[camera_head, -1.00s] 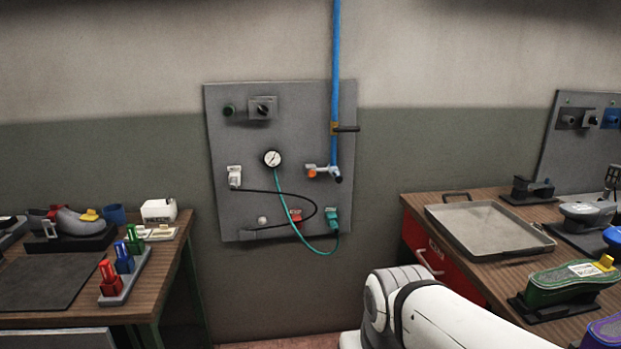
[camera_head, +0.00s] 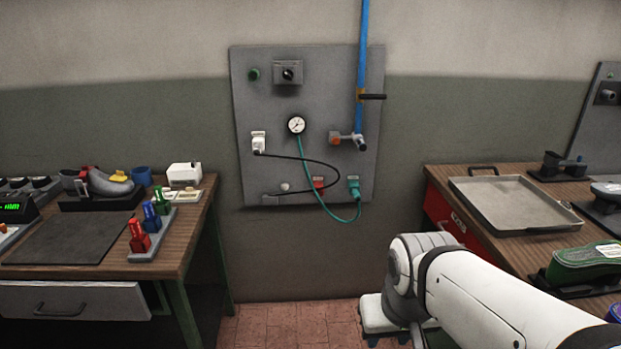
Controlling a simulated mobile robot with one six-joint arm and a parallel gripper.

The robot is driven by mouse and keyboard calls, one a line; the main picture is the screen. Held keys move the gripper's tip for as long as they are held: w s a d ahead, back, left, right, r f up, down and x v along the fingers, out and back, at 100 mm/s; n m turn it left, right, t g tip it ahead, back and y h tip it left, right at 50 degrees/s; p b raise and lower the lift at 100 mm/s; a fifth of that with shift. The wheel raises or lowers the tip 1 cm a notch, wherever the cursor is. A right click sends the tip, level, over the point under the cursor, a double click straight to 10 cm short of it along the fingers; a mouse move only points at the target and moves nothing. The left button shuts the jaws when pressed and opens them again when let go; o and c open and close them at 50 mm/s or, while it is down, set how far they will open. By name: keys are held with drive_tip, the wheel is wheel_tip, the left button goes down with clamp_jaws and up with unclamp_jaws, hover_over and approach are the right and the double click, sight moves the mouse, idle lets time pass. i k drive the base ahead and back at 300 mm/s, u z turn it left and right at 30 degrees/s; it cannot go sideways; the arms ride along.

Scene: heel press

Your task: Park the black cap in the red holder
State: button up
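A small red part (camera_head: 319,184), which looks like the red holder, sits low on the grey wall panel (camera_head: 250,95), just left of a teal fitting (camera_head: 354,187). I cannot make out whether anything is in it. I cannot pick out the black cap for sure. A black line runs from a white plug (camera_head: 258,142) on the panel, loops right past the red part and returns to the panel's lower left edge. My white arm enters from the lower right and bends down. My gripper does not show.
A gauge (camera_head: 296,125) with a teal hose and a blue pipe (camera_head: 362,50) with a valve are on the panel. A wooden bench (camera_head: 188,235) with bottles stands left. A right bench (camera_head: 436,178) carries a metal tray (camera_head: 515,205). Tiled floor between is clear.

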sight(361, 145)
drive_tip(key=u, duration=1.65)
drive_tip(key=i, duration=1.3)
drive_tip(key=z, duration=3.25)
